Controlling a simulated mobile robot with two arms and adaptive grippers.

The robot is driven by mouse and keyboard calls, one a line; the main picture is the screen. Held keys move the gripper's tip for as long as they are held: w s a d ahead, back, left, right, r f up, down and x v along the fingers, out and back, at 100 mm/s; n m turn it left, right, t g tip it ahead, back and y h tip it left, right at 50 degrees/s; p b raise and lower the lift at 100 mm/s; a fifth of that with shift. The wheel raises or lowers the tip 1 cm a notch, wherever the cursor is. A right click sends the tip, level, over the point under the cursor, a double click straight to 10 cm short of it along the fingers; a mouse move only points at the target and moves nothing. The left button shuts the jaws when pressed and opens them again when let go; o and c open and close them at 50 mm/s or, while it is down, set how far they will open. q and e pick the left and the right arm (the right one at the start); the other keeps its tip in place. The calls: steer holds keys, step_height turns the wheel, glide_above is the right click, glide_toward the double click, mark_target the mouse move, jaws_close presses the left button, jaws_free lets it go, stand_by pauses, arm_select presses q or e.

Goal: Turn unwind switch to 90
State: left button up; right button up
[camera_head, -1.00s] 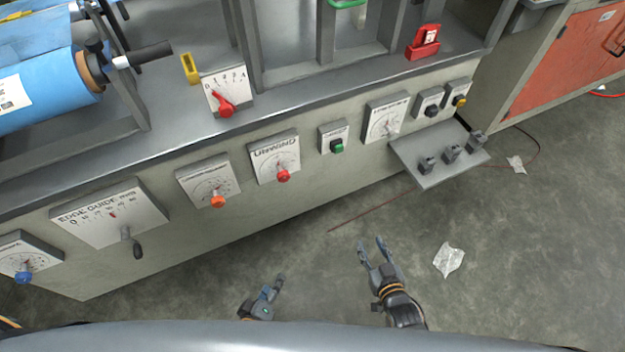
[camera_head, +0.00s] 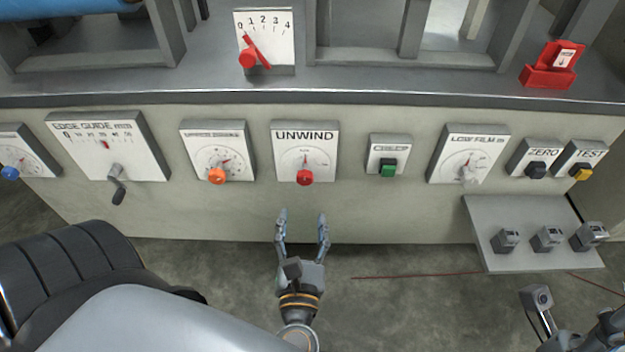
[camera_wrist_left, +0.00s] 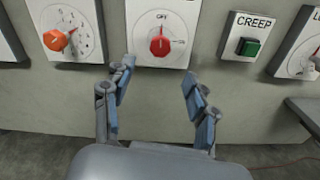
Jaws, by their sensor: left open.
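The UNWIND switch box (camera_head: 318,136) is a white-faced panel on the front of the machine. Its red knob (camera_head: 304,177) sits at the lower middle of the face, and its red pointer stands about upright. In the left wrist view the knob (camera_wrist_left: 159,46) shows below the word OFF, pointer up. My left gripper (camera_head: 302,217) is open and empty, below the knob and apart from it. In the wrist view its fingers (camera_wrist_left: 158,88) are spread beneath the switch. My right arm shows only partly at the lower right corner; its fingers are not clear.
An orange knob (camera_head: 217,176) is left of the switch, and a green CREEP button (camera_head: 388,171) is right of it. A grey shelf (camera_head: 482,225) with several small blocks juts out at the right. The floor in front is largely clear.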

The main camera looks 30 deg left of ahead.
mark_target(305, 181)
arm_select(q)
steer(key=b+x, duration=0.1)
steer(key=x, duration=1.1)
steer(key=shift+w+d, duration=0.1)
steer(key=c, duration=1.2)
